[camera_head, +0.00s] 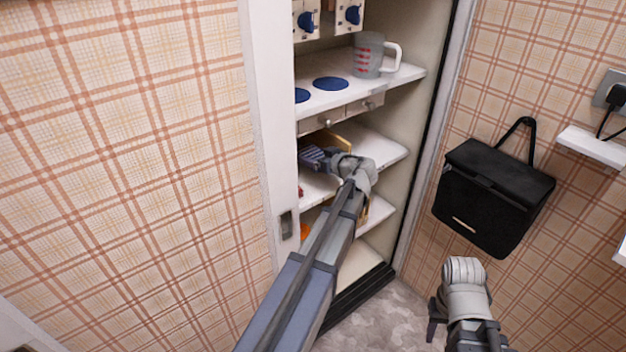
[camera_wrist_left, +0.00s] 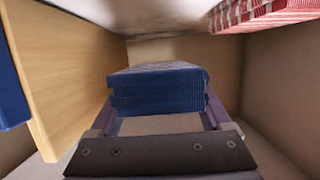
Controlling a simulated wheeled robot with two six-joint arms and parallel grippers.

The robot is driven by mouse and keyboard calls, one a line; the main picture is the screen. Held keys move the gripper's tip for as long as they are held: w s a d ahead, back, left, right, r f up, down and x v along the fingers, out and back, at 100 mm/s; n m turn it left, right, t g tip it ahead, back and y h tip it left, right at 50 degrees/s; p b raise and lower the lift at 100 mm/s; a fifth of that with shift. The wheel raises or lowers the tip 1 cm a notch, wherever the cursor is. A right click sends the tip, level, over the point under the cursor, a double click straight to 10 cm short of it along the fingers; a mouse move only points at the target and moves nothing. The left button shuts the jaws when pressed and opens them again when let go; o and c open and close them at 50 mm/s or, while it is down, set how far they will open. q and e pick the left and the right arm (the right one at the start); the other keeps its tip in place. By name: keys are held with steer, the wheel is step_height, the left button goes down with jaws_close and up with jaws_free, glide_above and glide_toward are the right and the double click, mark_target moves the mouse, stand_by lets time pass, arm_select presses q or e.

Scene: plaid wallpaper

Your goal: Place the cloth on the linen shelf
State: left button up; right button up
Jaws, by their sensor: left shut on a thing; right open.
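A folded blue cloth (camera_wrist_left: 158,90) is gripped between the two fingers of my left gripper (camera_wrist_left: 158,112), seen in the left wrist view. In the head view my left arm reaches into the open cupboard. The left gripper (camera_head: 326,160) and the cloth's dark blue folds (camera_head: 312,155) are inside a middle shelf bay, partly hidden by the wrist and door frame. I cannot tell whether the cloth touches the shelf board (camera_head: 373,148). My right gripper (camera_head: 436,316) is open and empty, low in front of the wall, and mostly hidden by its wrist.
A wooden panel (camera_wrist_left: 62,70) stands close beside the cloth, and a red striped cloth (camera_wrist_left: 265,14) is at the upper right. A measuring jug (camera_head: 369,55) stands on the shelf above. The door frame (camera_head: 270,110) borders the cupboard's left. A black bag (camera_head: 492,195) hangs right.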

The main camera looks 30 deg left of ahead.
mark_target(314, 178)
arm_select(q)
steer(key=shift+f+b, duration=2.5)
steer(key=shift+f, duration=0.65)
steer(key=shift+r, duration=0.15)
arm_select(e)
step_height(314, 178, down, 6)
arm_select(q)
steer(key=o, duration=1.2)
steer(key=shift+c, duration=0.2)
arm_select(e)
steer(key=shift+f, duration=0.15)
arm_select(q)
steer(key=shift+s+d+r, duration=0.1)
steer(key=shift+d+r, duration=0.05)
steer(key=p+v, duration=0.3)
steer(key=v, duration=0.8)
steer(key=shift+d+p, duration=0.3)
steer(key=shift+p, duration=0.1)
arm_select(e)
step_height(314, 178, up, 4)
steer(key=shift+f, duration=0.1)
